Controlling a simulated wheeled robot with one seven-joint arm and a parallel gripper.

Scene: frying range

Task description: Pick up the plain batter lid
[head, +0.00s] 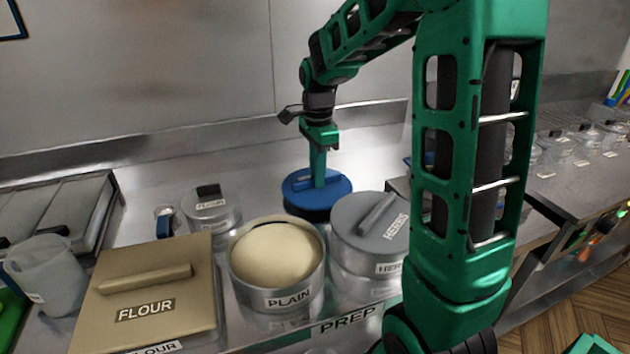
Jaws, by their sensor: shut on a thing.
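No lettering on the blue lid is readable from here. The lid appears level, and a darker blue side shows below its rim; I cannot tell whether it rests on something. The round metal pot marked PLAIN (290,299) stands uncovered in front, full of pale batter (274,252).
A grey-lidded HERBS pot (364,228) stands right of the PLAIN pot. A tan-lidded FLOUR box (150,290) is at left. A clear jar with a black knob (210,206) stands behind. A clear jug (50,272) is far left. The back wall is close behind my gripper.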

